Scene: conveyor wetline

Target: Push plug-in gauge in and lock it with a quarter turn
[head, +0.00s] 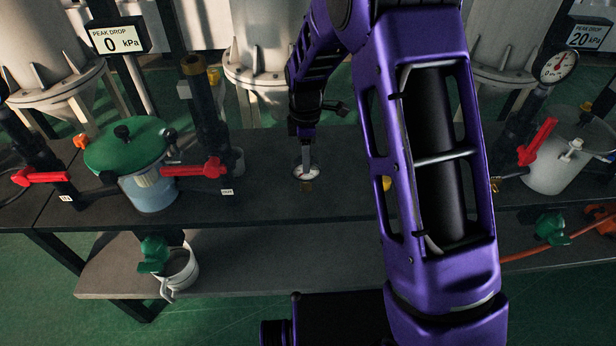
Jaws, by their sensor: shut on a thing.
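The plug-in gauge (306,173) is a small round white dial with a brass-coloured stem below it. It shows in the middle of the head view, over the dark bench top. My gripper (318,148) points down and is shut on the gauge at its upper side. I cannot tell whether the stem touches the bench or hangs just above it. No socket for the gauge can be made out for certain. My purple arm hides much of the bench to the right of the gauge.
A green-lidded pot (126,146) with red-handled valves (196,169) stands left on the bench (270,205). A pale pot (566,158), a red handle (540,140) and a mounted dial gauge (557,67) are at right. Bare bench surrounds the held gauge. A white jug (180,272) stands on the lower shelf.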

